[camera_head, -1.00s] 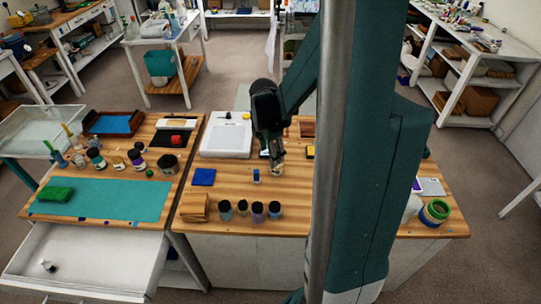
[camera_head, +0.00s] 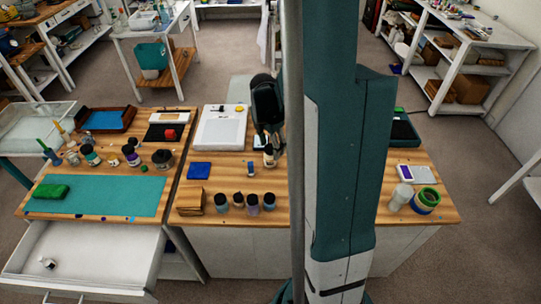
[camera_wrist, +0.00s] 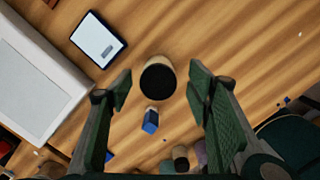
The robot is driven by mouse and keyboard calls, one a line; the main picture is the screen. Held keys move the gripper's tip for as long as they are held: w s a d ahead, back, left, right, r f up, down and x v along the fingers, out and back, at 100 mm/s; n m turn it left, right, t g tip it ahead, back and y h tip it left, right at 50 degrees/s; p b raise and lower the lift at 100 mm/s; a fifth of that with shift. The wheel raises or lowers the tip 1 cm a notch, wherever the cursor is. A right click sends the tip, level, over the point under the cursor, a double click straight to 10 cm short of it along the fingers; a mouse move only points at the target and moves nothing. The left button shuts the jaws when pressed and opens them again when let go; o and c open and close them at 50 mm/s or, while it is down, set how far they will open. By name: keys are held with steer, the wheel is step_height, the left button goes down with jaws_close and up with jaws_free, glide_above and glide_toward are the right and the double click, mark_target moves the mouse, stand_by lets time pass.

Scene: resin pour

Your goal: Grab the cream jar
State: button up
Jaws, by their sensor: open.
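The cream jar (camera_head: 269,160), with a cream body and a dark lid, stands on the wooden worktop near the middle of the head view. In the wrist view the cream jar (camera_wrist: 158,64) is seen from above, its round black lid facing me. My gripper (camera_wrist: 160,88) is open, with one green-padded finger on each side of the jar's line and visible gaps to it. In the head view my gripper (camera_head: 268,138) hangs directly over the jar. I cannot tell the exact height between the fingertips and the lid.
A small blue block (camera_wrist: 150,121) stands close to the jar. Several dark-lidded jars (camera_head: 238,202) stand in a row at the front. A white tray-like device (camera_head: 224,128) lies behind left, and a flat screen device (camera_wrist: 98,40) lies close by.

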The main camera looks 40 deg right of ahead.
mark_target(272, 157)
steer(key=shift+d+f, duration=0.1)
steer(key=shift+f, duration=0.9)
steer(key=shift+w+d+f, duration=0.1)
steer(key=shift+d+f, duration=0.05)
steer(key=shift+f, duration=1.15)
steer(key=shift+d+f, duration=0.1)
steer(key=shift+f, duration=1.15)
steer(key=c, duration=1)
steer(key=shift+r, duration=0.1)
steer(key=shift+r, duration=4.9)
